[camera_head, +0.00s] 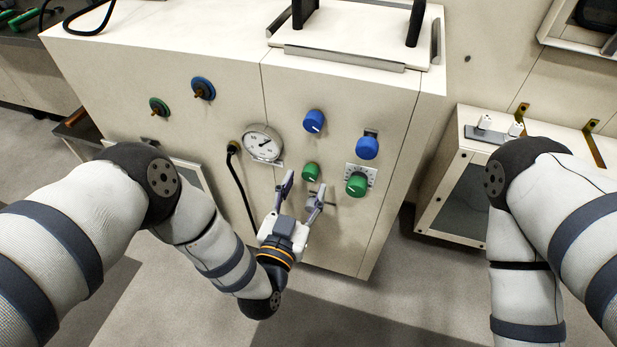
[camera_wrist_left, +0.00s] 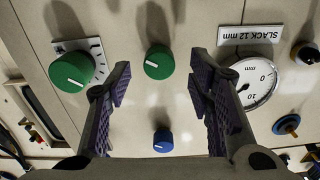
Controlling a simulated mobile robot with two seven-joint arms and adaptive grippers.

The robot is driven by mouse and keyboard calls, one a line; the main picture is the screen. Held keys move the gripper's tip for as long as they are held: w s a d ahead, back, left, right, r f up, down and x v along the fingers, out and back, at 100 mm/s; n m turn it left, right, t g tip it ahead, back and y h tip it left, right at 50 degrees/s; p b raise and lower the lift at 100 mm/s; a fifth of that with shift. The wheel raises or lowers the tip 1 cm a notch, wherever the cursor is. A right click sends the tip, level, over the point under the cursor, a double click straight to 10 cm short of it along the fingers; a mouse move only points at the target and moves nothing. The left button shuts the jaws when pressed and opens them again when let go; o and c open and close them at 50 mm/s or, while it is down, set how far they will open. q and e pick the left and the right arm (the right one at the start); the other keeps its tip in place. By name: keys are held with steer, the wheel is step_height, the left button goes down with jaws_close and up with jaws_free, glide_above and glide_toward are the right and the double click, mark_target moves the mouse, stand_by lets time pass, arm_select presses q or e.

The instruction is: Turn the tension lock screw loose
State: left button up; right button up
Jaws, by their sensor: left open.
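No knob carries a readable tension lock label, so I cannot tell which is the screw. A green knob (camera_head: 310,171) with a white line is on the cabinet front; in the left wrist view this green knob (camera_wrist_left: 158,62) shows between the fingers. My left gripper (camera_head: 301,191) is open and empty, its fingers pointing at the panel just below that knob, apart from it. A second green knob (camera_head: 356,184) sits on a white scale plate to the right. Two blue knobs (camera_head: 313,121) (camera_head: 367,147) are above. My right gripper is out of view.
A round dial gauge (camera_head: 263,143) is left of the knobs; a label (camera_wrist_left: 248,35) reading "SLACK 12 mm" is beside it, upside down. A black cable (camera_head: 240,185) hangs left of my gripper. Green (camera_head: 159,107) and blue (camera_head: 203,88) fittings sit further left.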

mark_target(309, 178)
arm_select(q)
steer(key=shift+x, duration=1.85)
jaws_close()
